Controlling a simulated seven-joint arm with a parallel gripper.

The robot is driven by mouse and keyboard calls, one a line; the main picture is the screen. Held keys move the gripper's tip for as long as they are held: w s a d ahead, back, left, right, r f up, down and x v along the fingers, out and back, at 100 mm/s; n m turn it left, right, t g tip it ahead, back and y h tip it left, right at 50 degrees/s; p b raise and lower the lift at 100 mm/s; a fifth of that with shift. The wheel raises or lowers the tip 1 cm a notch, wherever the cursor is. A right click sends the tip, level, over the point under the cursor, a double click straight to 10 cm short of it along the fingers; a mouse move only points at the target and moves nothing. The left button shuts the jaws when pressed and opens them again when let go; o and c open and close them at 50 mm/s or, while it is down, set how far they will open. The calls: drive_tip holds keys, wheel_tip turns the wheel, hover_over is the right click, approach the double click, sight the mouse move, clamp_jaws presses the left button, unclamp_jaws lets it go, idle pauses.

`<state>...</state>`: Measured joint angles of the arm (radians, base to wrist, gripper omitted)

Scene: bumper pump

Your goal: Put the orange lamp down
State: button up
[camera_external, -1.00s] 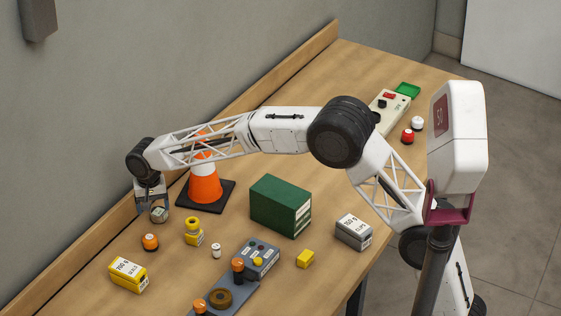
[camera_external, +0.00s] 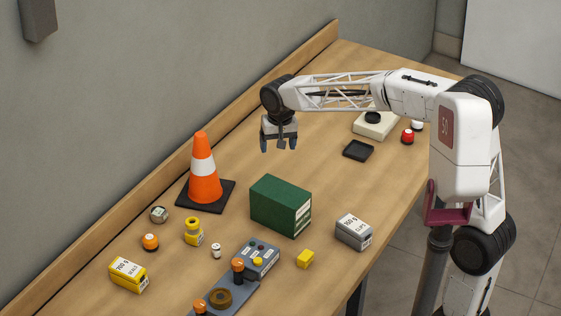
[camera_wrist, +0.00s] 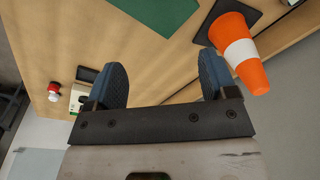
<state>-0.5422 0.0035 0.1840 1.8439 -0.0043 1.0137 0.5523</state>
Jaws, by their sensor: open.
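The orange lamp (camera_external: 150,242), a small round orange-topped thing on a pale base, appears to be the one standing on the table at the left, in front of a small grey-green round thing (camera_external: 158,214). My gripper (camera_external: 279,145) is open and empty, pointing down above the table to the right of the traffic cone (camera_external: 204,170), well away from the lamp. In the wrist view the two fingers (camera_wrist: 160,85) are spread with only bare table between them. The orange lamp does not show there.
A green box (camera_external: 280,205) stands nearer than my gripper. A beige box (camera_external: 375,125), a dark tray (camera_external: 358,150) and a red lamp (camera_external: 408,137) are at right. Yellow and grey pieces surround a control panel (camera_external: 255,258). The table below my gripper is clear.

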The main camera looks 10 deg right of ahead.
drive_tip(key=s+d+t, duration=0.1)
drive_tip(key=s+d, duration=0.9)
drive_tip(key=d, duration=0.5)
drive_tip(key=s+d, duration=1)
drive_tip(key=d, duration=0.6)
drive_tip(key=s+d+f, duration=0.1)
drive_tip(key=s+d, duration=0.2)
drive_tip(key=s, duration=0.2)
drive_tip(key=s+d+f, duration=0.2)
drive_tip(key=s+d, duration=0.1)
drive_tip(key=s, duration=0.3)
drive_tip(key=shift+s+f+t+h, duration=0.2)
drive_tip(key=shift+f+t+h, duration=0.1)
drive_tip(key=shift+h, duration=0.1)
